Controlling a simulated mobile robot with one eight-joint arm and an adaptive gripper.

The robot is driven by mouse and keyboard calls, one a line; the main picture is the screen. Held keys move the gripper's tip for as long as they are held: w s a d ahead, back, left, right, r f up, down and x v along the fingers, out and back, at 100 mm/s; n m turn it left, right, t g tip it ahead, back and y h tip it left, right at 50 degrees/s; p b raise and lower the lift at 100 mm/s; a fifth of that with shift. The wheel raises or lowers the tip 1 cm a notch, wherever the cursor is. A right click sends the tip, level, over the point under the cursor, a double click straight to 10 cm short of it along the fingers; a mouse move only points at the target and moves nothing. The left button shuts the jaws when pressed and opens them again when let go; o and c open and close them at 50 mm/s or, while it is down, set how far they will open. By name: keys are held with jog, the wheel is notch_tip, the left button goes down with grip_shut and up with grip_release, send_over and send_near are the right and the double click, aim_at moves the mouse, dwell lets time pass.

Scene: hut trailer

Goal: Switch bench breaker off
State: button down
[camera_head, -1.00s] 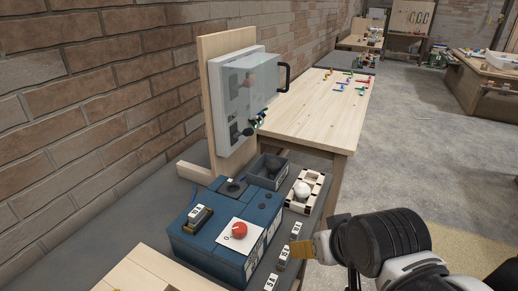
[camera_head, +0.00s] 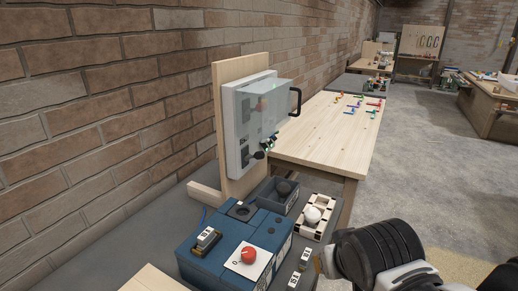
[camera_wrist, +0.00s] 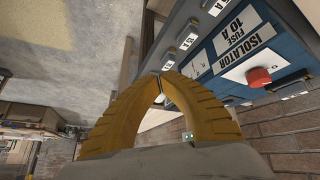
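A pale grey panel box with a clear cover and black handle (camera_head: 262,115) is mounted on an upright wooden board (camera_head: 219,80). Small switch parts show at its lower edge, too small to read. A blue box (camera_head: 208,262) in front of it carries a red knob (camera_head: 248,254) on a white plate. In the wrist view the blue box (camera_wrist: 205,60) is labelled "ISOLATOR" and "FUSE 10 A", and the red knob (camera_wrist: 259,77) is to the right. My gripper (camera_wrist: 162,77) has yellow fingers meeting at the tips, with nothing between them. It is apart from both boxes.
A small blue bin with a dark ball (camera_head: 283,188) and a wooden crate with a white ball (camera_head: 312,215) stand by the blue box. Small labelled blocks (camera_head: 306,256) lie at its right. A wooden table (camera_head: 325,128) holds coloured pieces. The brick wall is at left.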

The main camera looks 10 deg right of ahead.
jog(key=w+d+r+h+p, duration=0.1)
jog(key=w+r+h, duration=0.2)
jog(key=w, duration=0.6)
jog(key=m+t+h+p, duration=0.1)
jog(key=t+h+p, duration=0.1)
jog(key=t+h, duration=0.6)
send_near(257, 153)
notch_tip(257, 153, up, 2)
jog(key=t+y, duration=0.1)
jog(key=shift+s+d+r, duration=0.15)
jog(key=shift+s+d, duration=0.15)
jog(key=shift+d, duration=0.05)
jog(key=b+x, duration=0.2)
jog(key=x, duration=0.8)
jog(key=shift+w+a, duration=0.1)
